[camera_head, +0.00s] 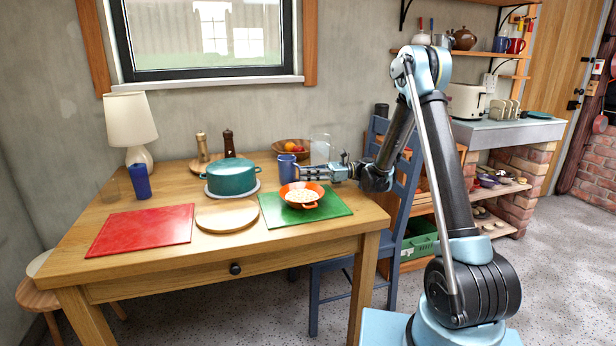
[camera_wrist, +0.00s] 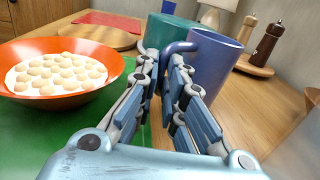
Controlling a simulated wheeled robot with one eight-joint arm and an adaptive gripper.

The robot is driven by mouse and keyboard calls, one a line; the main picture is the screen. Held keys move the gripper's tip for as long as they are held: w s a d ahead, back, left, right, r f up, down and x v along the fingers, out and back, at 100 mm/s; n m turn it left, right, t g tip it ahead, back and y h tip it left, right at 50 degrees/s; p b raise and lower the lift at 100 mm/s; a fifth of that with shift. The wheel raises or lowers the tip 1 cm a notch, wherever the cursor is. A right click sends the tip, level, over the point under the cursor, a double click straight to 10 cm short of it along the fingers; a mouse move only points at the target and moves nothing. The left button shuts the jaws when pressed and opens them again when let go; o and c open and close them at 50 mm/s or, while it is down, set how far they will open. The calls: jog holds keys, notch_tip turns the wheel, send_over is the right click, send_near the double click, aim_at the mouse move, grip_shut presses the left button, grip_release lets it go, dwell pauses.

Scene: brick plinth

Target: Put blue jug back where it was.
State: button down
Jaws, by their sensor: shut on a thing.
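The blue jug (camera_head: 287,168) is at the back right of the wooden table, behind the orange bowl. In the wrist view the blue jug (camera_wrist: 218,58) appears upright, with its handle towards me. My gripper (camera_head: 301,173) reaches in from the right, just above table height. In the wrist view my gripper (camera_wrist: 168,72) has its two fingers closed on the jug's handle. The fingers hide part of the jug's lower side. I cannot tell whether its base touches the table.
An orange bowl (camera_head: 299,187) of round pale food sits on a green mat (camera_head: 334,203). A teal pot (camera_head: 231,177), fruit bowl (camera_head: 281,148), clear container (camera_head: 320,148) and mills (camera_head: 228,143) stand nearby. Another blue cup (camera_head: 140,181) is at left. A red mat (camera_head: 140,231) lies in front.

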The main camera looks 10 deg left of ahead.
jog(key=shift+f, duration=0.1)
jog(key=c, duration=1.7)
grip_release()
jog(key=v, duration=1.2)
jog(key=shift+w, duration=0.1)
jog(key=shift+s+d+r+t, duration=0.2)
jog(key=shift+s+r+t, duration=0.1)
jog(key=shift+r, duration=0.3)
jog(key=s+d+r+n+t+h, duration=0.2)
jog(key=s+d+r+t+h, duration=0.1)
jog(key=s+d, duration=0.35)
jog(key=s+d+r+n+t+h, duration=0.25)
jog(key=s+d+h, duration=0.2)
jog(key=s, duration=0.35)
jog(key=s+d+f+n+t+h, duration=0.1)
jog(key=s+d+f+n+h, duration=0.2)
jog(key=s+d, duration=0.4)
jog(key=s+d+f+n+t+h, duration=0.1)
jog(key=s+d+f+n+h, duration=0.2)
jog(key=s+d, duration=0.4)
jog(key=s+d+f+n+t+h, duration=0.1)
jog(key=s+d+f+n+h, duration=0.2)
jog(key=s+d+f, duration=0.2)
jog(key=shift+s+d+f+t, duration=0.15)
jog(key=shift+s+d, duration=0.5)
jog(key=shift+d, duration=0.35)
jog(key=shift+s+d+f+t, duration=0.1)
jog(key=shift+s+d, duration=0.55)
jog(key=shift+d, duration=0.35)
